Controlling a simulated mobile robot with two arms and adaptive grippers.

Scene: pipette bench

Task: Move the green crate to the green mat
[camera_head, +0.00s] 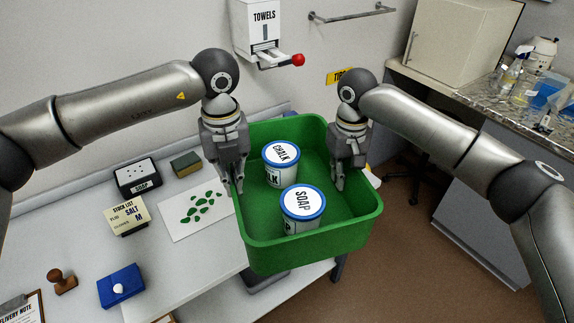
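The green crate (312,254) is in the middle of the head view and reaches past the table's right edge over the floor. Two white tubs with blue rims stand in it: the chalk tub (281,157) at the back and the soap tub (302,203) in front. My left gripper (234,186) is at the crate's left wall and my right gripper (339,184) is at its right wall. Both seem shut on the walls, with fingers pointing down; the exact contact is partly hidden. I see no green mat.
The white table (190,265) holds a sheet with green spots (190,222), a black soap box (137,176), a sponge (186,163), a stock list card (127,216), a blue pad (121,286) and a stamp (61,281). A counter (482,93) stands right, beyond open floor.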

